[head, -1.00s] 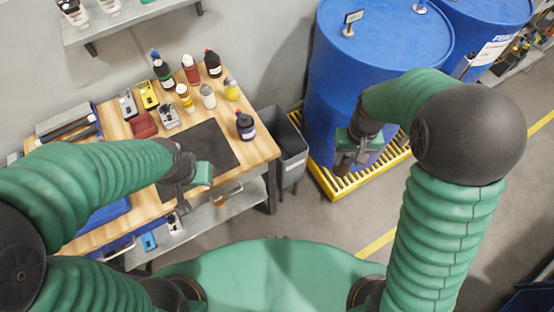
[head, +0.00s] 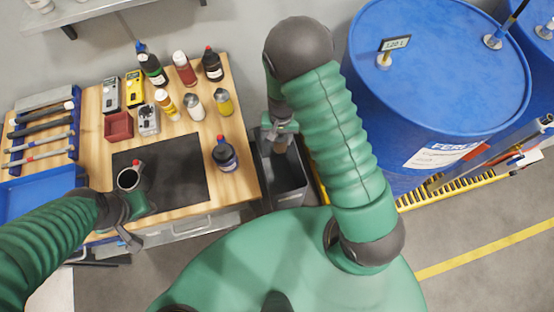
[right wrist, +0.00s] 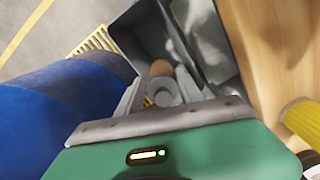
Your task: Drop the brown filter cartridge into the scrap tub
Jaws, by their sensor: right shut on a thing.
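My right gripper (head: 281,130) is shut on the brown filter cartridge (head: 281,147) and holds it over the dark grey scrap tub (head: 291,197), beside the bench. In the right wrist view, the brown cartridge (right wrist: 161,69) with its grey ringed end sits between the two fingers (right wrist: 160,95), with the tub's grey wall (right wrist: 210,45) around and beyond it. How far the cartridge is above the tub floor is hard to tell. My left gripper (head: 130,222) is at the bench's front edge, and its finger gap does not show clearly.
The wooden bench (head: 235,120) carries several bottles, meters, a red bin (head: 118,126) and a dark mat (head: 180,185) with an open cup (head: 130,178). Blue drums (head: 430,90) on a yellow-edged pallet (head: 440,193) stand right of the tub.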

